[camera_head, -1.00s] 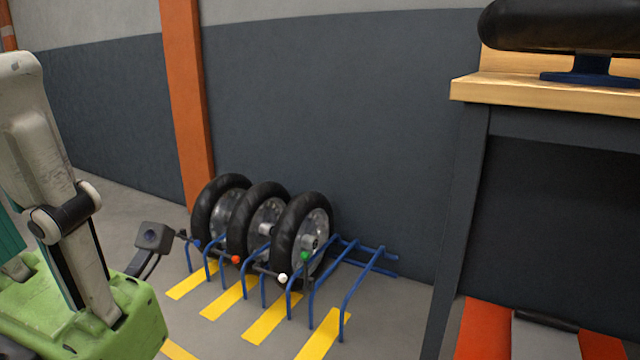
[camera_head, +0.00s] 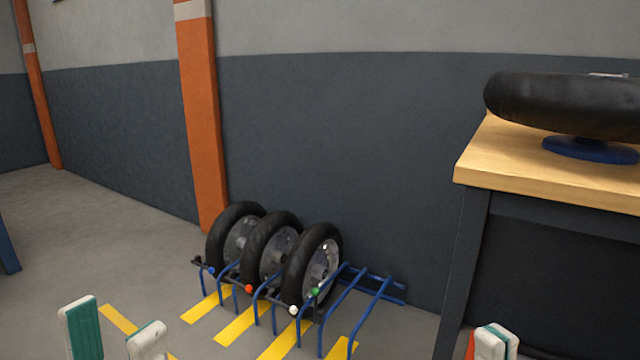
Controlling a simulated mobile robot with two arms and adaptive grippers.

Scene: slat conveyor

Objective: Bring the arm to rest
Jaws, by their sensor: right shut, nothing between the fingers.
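The tips of my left gripper (camera_head: 115,332) show at the bottom left, as two white fingers with teal pads. They stand well apart with only floor visible between them. The tips of my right gripper (camera_head: 491,343) show at the bottom edge, right of centre, in front of the dark bench. They are close together with nothing seen between them. The rest of both arms is below the picture.
A blue rack (camera_head: 369,305) holds three black wheels (camera_head: 312,268) against the wall. Yellow stripes (camera_head: 242,325) mark the floor before it. A wooden-topped bench (camera_head: 530,165) on the right carries a black tyre (camera_head: 565,108) on a blue stand.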

